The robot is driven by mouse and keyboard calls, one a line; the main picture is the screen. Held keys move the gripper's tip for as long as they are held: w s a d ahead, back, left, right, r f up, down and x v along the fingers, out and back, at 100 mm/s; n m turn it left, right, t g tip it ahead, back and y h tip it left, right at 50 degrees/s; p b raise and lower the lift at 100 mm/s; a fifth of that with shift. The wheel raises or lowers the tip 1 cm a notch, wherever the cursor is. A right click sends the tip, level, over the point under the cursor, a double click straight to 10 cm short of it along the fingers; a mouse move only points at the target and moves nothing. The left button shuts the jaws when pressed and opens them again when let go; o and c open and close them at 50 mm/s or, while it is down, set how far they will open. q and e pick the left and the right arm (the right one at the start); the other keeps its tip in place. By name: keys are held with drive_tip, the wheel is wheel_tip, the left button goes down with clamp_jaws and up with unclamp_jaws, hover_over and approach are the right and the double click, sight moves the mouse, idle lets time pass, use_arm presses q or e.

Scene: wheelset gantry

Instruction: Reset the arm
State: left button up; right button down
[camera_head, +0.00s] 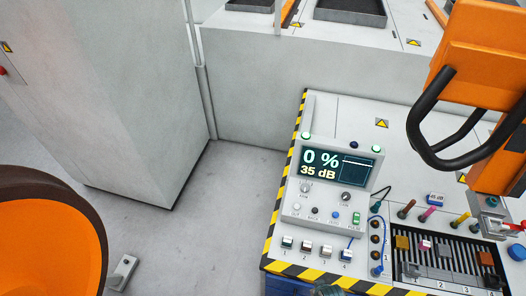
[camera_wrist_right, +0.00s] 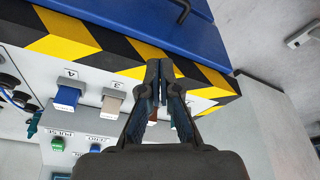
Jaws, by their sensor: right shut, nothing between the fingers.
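My right gripper (camera_wrist_right: 160,68) is shut and empty in the right wrist view, with its two fingertips together. The fingertips appear over the striped front edge of the control console (camera_head: 345,118), beside its row of numbered keys. A blue key (camera_wrist_right: 66,98) marked 4 and a beige key (camera_wrist_right: 112,103) show to the left of the fingers. The fingers partly hide the other keys. My left gripper is not in view.
The console display (camera_head: 340,162) reads 0 % and 35 dB. A slotted rack (camera_head: 440,262) with small blocks and coloured pegs lies to its right. An orange unit (camera_head: 484,50) with a black handle overhangs the right side. Grey floor (camera_head: 225,215) is clear left of the console.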

wheel_tip(320, 180, down, 14)
drive_tip(key=s+b, duration=0.2)
drive_tip(key=s+d+f+g+b, duration=0.1)
drive_tip(key=s+f+b, duration=0.1)
drive_tip(key=s+f, duration=0.7)
drive_tip(key=s+d+f+g+b, duration=0.1)
drive_tip(key=s+d+f+b, duration=0.1)
drive_tip(key=s+f, duration=0.8)
wheel_tip(320, 180, down, 6)
drive_tip(key=shift+d+r, duration=0.2)
drive_tip(key=shift+r, duration=0.05)
drive_tip(key=shift+s, duration=0.1)
drive_tip(key=shift+s+d, duration=0.1)
